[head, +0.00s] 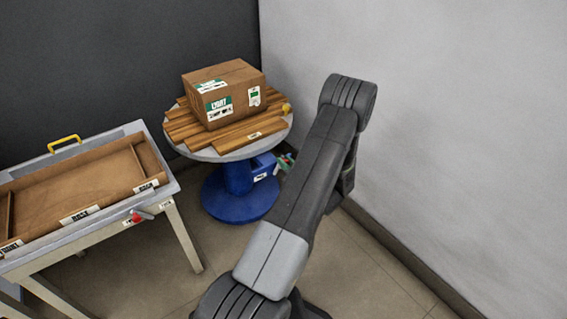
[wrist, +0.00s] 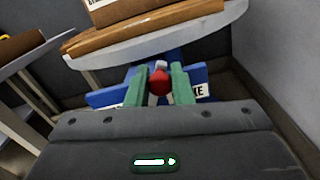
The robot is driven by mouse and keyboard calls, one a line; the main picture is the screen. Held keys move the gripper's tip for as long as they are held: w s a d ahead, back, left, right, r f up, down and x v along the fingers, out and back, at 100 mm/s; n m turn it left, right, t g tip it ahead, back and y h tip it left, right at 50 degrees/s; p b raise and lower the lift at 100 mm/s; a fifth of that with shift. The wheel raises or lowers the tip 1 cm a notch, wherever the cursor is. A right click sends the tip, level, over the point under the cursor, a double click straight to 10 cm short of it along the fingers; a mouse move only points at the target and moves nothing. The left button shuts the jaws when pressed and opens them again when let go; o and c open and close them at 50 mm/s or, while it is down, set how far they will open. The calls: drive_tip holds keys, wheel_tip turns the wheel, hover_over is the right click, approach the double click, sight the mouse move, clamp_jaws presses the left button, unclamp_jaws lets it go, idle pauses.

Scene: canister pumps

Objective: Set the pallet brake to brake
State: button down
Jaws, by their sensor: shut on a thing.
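The pallet (head: 178,132) is made of wooden slats and lies on a round grey table (head: 213,154) with a blue pedestal (head: 235,190). A blue box (head: 262,165) with a white label sits on the pedestal under the tabletop. In the wrist view, a red knob (wrist: 159,84) stands in front of the blue label plate (wrist: 105,97). The right label (wrist: 198,90) ends in "KE"; the left one is mostly hidden. My gripper (wrist: 160,86) has green fingers and is shut on the red knob, which looks between the two labels. In the head view, my gripper (head: 286,160) is partly hidden behind my arm.
A cardboard carton (head: 225,92) rests on the pallet. A yellow knob (head: 287,108) is at the tabletop's right edge. A tray bench (head: 165,190) with a red-tipped lever (head: 137,217) stands left. The grey wall (head: 450,120) is close on the right.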

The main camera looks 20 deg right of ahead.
drive_tip(key=shift+d+f+m, duration=0.2)
drive_tip(key=shift+f+m, duration=0.05)
drive_tip(key=shift+m, duration=0.25)
drive_tip(key=c, duration=1.3)
unclamp_jaws()
drive_tip(key=shift+d, duration=0.1)
drive_tip(key=shift+o, duration=0.2)
drive_tip(key=p+v, duration=0.2)
drive_tip(key=v, duration=1.1)
drive_tip(key=shift+s, duration=0.35)
drive_tip(key=shift+d, duration=0.1)
